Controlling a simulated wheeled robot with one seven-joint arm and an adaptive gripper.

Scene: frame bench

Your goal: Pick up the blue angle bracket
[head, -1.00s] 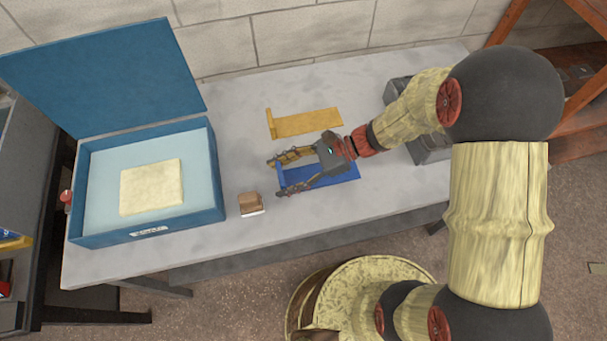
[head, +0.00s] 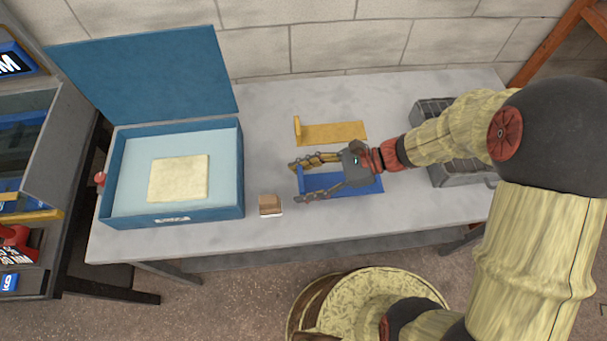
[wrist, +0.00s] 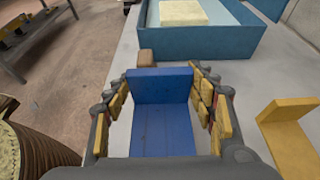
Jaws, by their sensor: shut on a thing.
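The blue angle bracket (head: 350,184) is on the grey table, below the yellow bracket in the head view. In the wrist view the blue bracket (wrist: 162,125) lies between my fingers, its upright flange at the far end and its flat plate toward the palm. My gripper (head: 308,181) is shut on it, with one finger on each side of the flange. The gripper also shows in the wrist view (wrist: 160,90). Part of the bracket is hidden under my gripper in the head view. I cannot tell whether it touches the table.
A yellow angle bracket (head: 335,132) lies behind the blue one. An open blue box (head: 243,185) with a cream block (head: 179,178) inside stands left. A small brown block (head: 269,204) sits between box and gripper. Grey metal items (head: 455,174) are at right, partly behind my arm.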

